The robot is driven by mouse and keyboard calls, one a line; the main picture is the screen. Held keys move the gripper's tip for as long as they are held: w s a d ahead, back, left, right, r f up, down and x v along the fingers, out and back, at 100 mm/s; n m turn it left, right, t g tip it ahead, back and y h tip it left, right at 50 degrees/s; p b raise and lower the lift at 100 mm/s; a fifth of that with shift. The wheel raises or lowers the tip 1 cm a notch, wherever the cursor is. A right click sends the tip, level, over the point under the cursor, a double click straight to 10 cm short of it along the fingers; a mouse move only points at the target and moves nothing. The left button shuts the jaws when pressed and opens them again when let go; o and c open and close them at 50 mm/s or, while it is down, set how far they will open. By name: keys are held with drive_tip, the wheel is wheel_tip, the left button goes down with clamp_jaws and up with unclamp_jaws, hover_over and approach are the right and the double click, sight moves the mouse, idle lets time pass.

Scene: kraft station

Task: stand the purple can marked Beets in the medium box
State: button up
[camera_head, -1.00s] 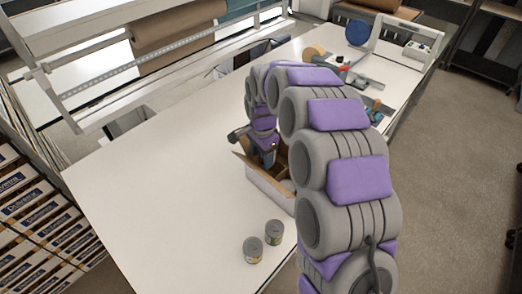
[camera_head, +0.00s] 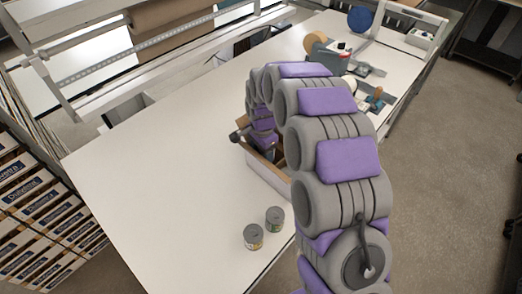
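An open cardboard box (camera_head: 270,174) stands on the white table, partly hidden behind my arm. My gripper (camera_head: 266,150) is down at the box opening. Its fingertips are hidden by the box wall and my arm, so I cannot see whether it holds anything. No purple can marked Beets shows in view. Two small grey-topped cans stand close together near the table's front edge, one with a yellowish label (camera_head: 253,238) and one with a greenish label (camera_head: 275,220).
The white table (camera_head: 160,180) is clear to the left of the box. Tape rolls and a dispenser (camera_head: 345,65) stand at the far right end. A paper roll rack (camera_head: 150,55) runs along the back. Stacked labelled cartons (camera_head: 45,215) stand at the left.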

drive_tip(key=o, duration=1.2)
drive_tip(key=shift+o, duration=0.2)
wheel_tip(320, 180, up, 16)
drive_tip(key=p, duration=0.5)
idle(0.6)
idle(0.4)
drive_tip(key=s+d+n+b, duration=0.2)
drive_tip(key=s+d, duration=0.3)
drive_tip(key=s, duration=0.4)
drive_tip(key=s+d+r+n+g+b, duration=0.1)
drive_tip(key=s+d+n, duration=0.3)
drive_tip(key=s, duration=0.5)
drive_tip(key=s+d+n+b, duration=0.1)
drive_tip(key=s+d+b, duration=0.1)
drive_tip(key=s+d, duration=0.6)
drive_tip(key=s+f+n+b, duration=0.1)
drive_tip(key=s+f+n, duration=0.1)
drive_tip(key=s, duration=1)
drive_tip(key=shift+s+d+f+n+g+b, duration=0.3)
drive_tip(key=shift+s+d+f+n+b, duration=0.1)
drive_tip(key=shift+f, duration=0.3)
